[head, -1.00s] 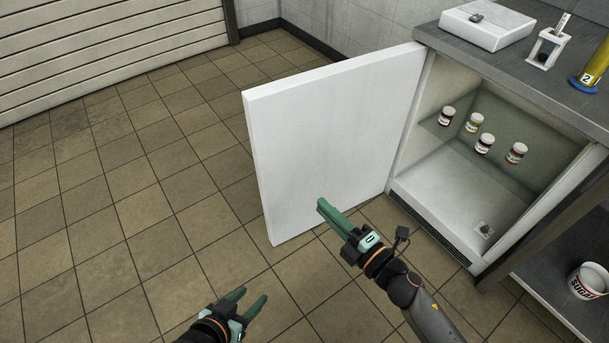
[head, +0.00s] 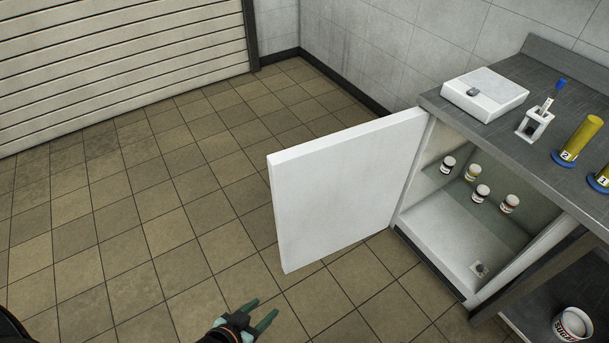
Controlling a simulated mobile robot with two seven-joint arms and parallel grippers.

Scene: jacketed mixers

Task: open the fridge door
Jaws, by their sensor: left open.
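The white fridge door (head: 340,190) stands swung wide open to the left of the fridge (head: 440,237), its inner face toward me. My right gripper is out of the view.
A dark counter (head: 485,132) tops the fridge, carrying a white scale (head: 485,93), a small white stand (head: 534,124) and yellow cylinders (head: 580,139). A white tub (head: 573,325) sits on a low shelf at lower right. The tiled floor (head: 130,235) at left is clear.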

